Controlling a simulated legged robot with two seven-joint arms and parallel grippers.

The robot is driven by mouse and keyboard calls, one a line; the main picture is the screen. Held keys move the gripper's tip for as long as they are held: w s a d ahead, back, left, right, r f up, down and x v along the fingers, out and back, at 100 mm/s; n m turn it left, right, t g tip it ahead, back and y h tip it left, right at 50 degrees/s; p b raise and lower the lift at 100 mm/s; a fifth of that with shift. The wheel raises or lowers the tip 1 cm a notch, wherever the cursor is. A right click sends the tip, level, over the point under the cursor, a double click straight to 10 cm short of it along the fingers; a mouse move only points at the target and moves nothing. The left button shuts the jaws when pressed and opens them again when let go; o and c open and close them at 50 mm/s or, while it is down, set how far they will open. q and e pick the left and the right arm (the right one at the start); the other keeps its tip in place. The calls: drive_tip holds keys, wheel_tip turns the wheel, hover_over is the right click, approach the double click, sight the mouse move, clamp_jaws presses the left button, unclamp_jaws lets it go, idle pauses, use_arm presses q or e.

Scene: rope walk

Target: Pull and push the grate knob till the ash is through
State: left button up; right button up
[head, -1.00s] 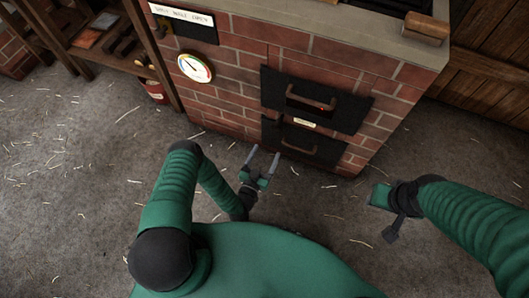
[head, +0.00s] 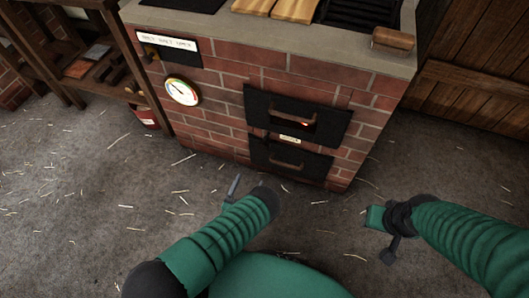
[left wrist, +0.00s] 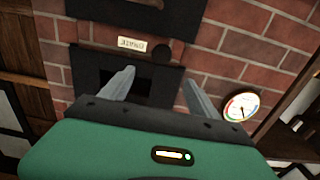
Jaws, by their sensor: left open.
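The dark round grate knob (left wrist: 160,53) shows in the left wrist view, beside a small pale label (left wrist: 131,43) between two black doors. In the head view the label (head: 289,139) is small and I cannot make out the knob. My left gripper (left wrist: 159,79) is open and empty, its two grey fingers pointing at the brick front, apart from the knob. In the head view one finger of the left gripper (head: 233,187) shows past my forearm, which hides the rest. My right gripper (head: 376,218) hangs above the floor at right; its fingers are unclear. No ash is visible.
The upper door (head: 297,115) has a bar handle and a small red glow; the lower door (head: 290,160) has a handle too. A round gauge (head: 182,92) sits left on the bricks. A wooden shelf (head: 100,70) stands left. The straw-strewn floor (head: 90,200) is open.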

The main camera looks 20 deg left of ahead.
use_arm(q)
drive_tip(key=b, duration=0.2)
approach(263, 147)
drive_tip(key=w+b, duration=0.1)
drive_tip(key=w, duration=0.1)
drive_tip(key=w+b, duration=0.2)
drive_tip(key=w, duration=0.1)
drive_tip(key=w+b, duration=0.1)
drive_tip(key=w, duration=0.2)
drive_tip(key=shift+w+d+f, duration=0.1)
drive_tip(key=shift+w+f, duration=0.1)
drive_tip(key=shift+f, duration=0.1)
drive_tip(key=shift+w+r+b, duration=0.1)
drive_tip(key=shift+w+b, duration=0.2)
drive_tip(key=shift+w, duration=0.2)
drive_tip(key=shift+c, duration=0.5)
clamp_jaws()
use_arm(e)
drive_tip(key=s+x, duration=0.1)
drive_tip(key=x, duration=0.5)
drive_tip(key=shift+a+f, duration=0.35)
drive_tip(key=shift+s+r, duration=0.1)
